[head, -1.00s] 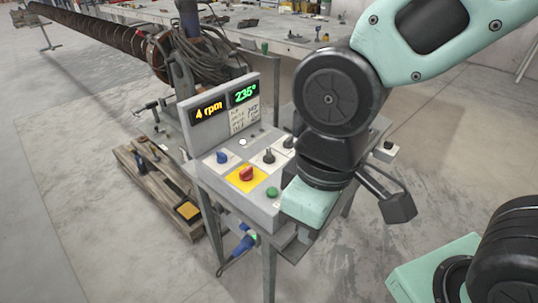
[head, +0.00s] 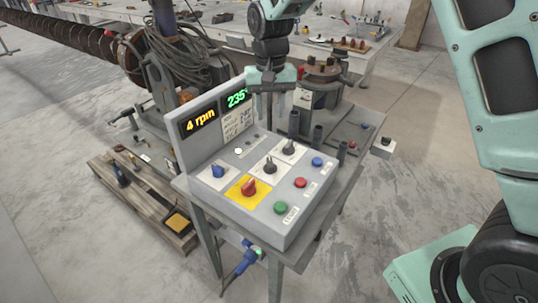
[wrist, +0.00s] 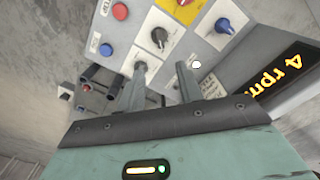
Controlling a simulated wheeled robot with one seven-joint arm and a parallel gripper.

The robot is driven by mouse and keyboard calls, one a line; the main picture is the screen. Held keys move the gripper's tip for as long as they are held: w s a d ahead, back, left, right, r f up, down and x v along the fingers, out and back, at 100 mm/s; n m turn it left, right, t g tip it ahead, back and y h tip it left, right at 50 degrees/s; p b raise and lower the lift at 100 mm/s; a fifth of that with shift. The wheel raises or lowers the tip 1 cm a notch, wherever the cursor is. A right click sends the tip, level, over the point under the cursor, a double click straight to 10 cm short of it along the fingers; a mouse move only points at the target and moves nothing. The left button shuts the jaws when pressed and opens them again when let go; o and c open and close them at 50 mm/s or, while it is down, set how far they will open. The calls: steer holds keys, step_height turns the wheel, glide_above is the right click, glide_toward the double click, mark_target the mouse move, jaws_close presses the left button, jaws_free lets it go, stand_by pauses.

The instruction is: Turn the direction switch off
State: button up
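The grey control box (head: 240,212) carries several rotary switches. Two black knobs sit on white plates, one mid-panel (head: 270,165) and one farther back (head: 289,147). A blue knob (head: 218,171) is at the left and a red knob (head: 249,187) is on a yellow plate. I cannot read which is the direction switch. My gripper (head: 271,110) is above the panel's back edge, fingers apart and empty. In the wrist view, the mid-panel black knob (wrist: 160,38) lies beyond and between the fingers (wrist: 158,78); the farther one is largely hidden by the left finger.
An upright display (head: 199,119) reads 4 rpm beside a partly hidden green figure. Blue (head: 317,161), red (head: 300,182) and green (head: 281,207) buttons line the panel's right side. A machine with cables (head: 180,60) stands behind left. A pallet (head: 130,195) lies on the floor.

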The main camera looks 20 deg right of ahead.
mark_target(270, 161)
step_height(270, 161, down, 17)
steer(key=p, duration=0.4)
steer(key=shift+w+d+f, duration=0.1)
steer(key=shift+w+f, duration=0.05)
steer(key=shift+f, duration=0.05)
jaws_close()
